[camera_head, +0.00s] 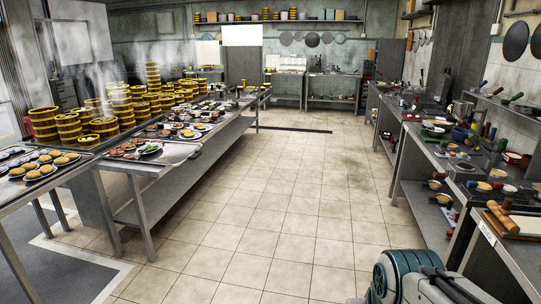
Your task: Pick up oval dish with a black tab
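I cannot pick out an oval dish with a black tab for certain; the dishes are small at this distance. A pale dish with green food (149,150) lies near the front end of the long steel table (168,168) on the left, and its exact shape and any tab are too small to tell. More small dishes of food lie behind it on the same table. Part of my arm shows at the bottom right, but my gripper is not in view.
Steamer towers (69,127) stand steaming on the left. A nearer table at the left edge holds plates of buns (39,172). Steel counters with pans and bowls line the right, with a wooden board and rolling pin (502,220) nearest. The tiled floor (272,210) between is clear.

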